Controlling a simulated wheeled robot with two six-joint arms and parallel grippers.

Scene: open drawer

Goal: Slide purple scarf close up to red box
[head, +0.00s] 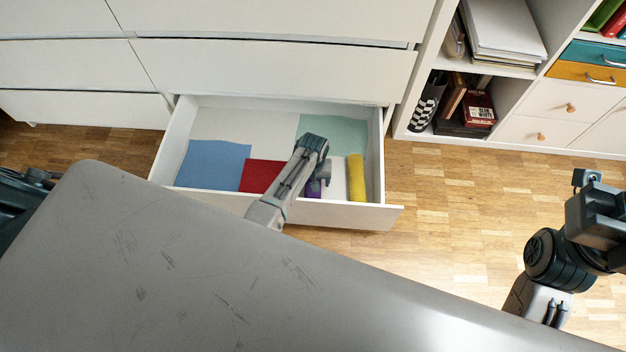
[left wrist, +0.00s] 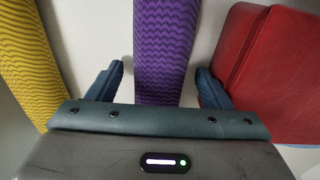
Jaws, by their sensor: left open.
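The purple scarf (head: 313,188) lies in the open drawer, mostly hidden behind my left arm in the head view. In the left wrist view the scarf (left wrist: 162,45) is a long rolled strip with a wavy pattern. My left gripper (head: 322,174) is open over it, with one finger on each side of the scarf (left wrist: 158,88). The red box (head: 259,176) is left of the scarf in the head view. In the left wrist view the red box (left wrist: 275,75) is on the right, close beside one finger, with a gap to the scarf. My right gripper (head: 597,205) is at the right edge, its fingers unclear.
A yellow roll (head: 356,178) lies at the drawer's right side. A blue item (head: 214,165) lies left of the red box, and a pale green one (head: 340,132) is at the back. The drawer's front wall (head: 350,214) stands close to my left arm.

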